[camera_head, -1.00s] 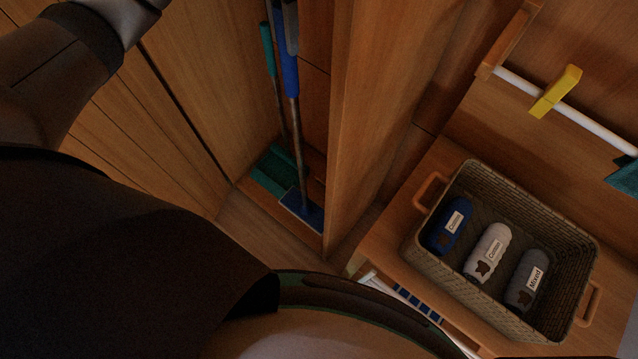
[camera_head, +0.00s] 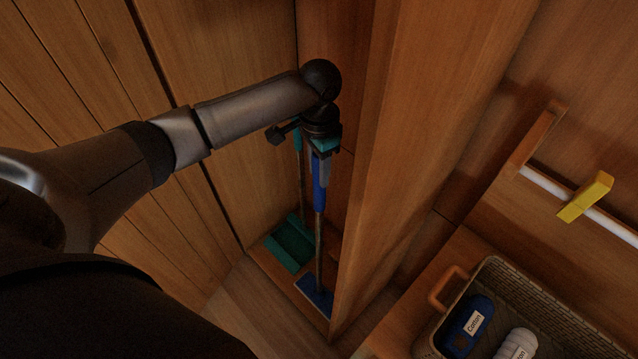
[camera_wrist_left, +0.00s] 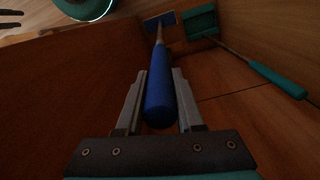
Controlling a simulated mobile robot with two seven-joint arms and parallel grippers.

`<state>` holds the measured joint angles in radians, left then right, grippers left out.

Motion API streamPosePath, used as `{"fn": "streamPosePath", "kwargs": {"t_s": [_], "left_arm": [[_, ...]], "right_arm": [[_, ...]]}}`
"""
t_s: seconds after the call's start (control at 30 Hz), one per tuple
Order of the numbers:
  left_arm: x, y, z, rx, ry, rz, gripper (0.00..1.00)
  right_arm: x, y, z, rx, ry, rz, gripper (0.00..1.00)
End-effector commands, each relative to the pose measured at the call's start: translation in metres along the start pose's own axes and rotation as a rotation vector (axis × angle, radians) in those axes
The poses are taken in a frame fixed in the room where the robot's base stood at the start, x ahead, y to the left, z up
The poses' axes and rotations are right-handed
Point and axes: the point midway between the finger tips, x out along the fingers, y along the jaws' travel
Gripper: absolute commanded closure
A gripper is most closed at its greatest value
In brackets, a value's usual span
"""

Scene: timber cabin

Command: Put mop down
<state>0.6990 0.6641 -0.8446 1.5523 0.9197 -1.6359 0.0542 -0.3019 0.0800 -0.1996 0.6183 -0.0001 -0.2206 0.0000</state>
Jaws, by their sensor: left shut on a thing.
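The mop stands in a narrow wooden compartment, with its blue grip (camera_head: 319,190) up and its flat blue head (camera_head: 315,294) on the compartment floor. My left gripper (camera_head: 322,155) is at the top of the handle. In the left wrist view, the fingers of my left gripper (camera_wrist_left: 158,85) lie on both sides of the blue grip (camera_wrist_left: 159,98), shut on it. The mop head also shows there (camera_wrist_left: 159,22), far below. My right gripper is not in view.
A teal broom (camera_head: 290,243) stands just left of the mop; its handle shows in the wrist view (camera_wrist_left: 278,80). A wooden partition (camera_head: 385,170) rises close on the right. Beyond it are a wicker basket (camera_head: 432,343) with labelled rolls and a white rail with a yellow clip (camera_head: 585,197).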

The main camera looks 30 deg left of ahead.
Motion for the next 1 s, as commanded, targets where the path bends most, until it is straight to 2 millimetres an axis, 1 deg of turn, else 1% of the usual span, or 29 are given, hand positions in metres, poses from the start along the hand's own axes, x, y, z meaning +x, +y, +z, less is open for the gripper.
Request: {"fn": "streamPosePath", "kwargs": {"t_s": [0.1, 0.3, 0.37, 0.8, 0.83, 1.0], "left_arm": [[0.008, 0.000, -0.001, -0.001, 0.003, 0.000, 1.00], [0.037, 0.001, -0.001, 0.000, 0.002, 0.001, 1.00], [0.043, 0.000, -0.001, 0.000, 0.002, -0.001, 1.00], [0.049, 0.000, -0.001, 0.000, 0.003, 0.000, 1.00], [0.049, 0.000, 0.000, 0.000, 0.001, 0.000, 0.60], [0.049, 0.000, 0.000, 0.000, 0.001, 0.000, 0.41]], "right_arm": [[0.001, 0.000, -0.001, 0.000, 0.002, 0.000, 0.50], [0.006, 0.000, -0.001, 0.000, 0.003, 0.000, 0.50], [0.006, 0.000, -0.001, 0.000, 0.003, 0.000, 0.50], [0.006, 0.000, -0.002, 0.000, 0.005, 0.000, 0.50], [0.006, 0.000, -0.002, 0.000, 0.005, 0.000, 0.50], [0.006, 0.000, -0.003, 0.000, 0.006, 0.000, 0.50]]}}
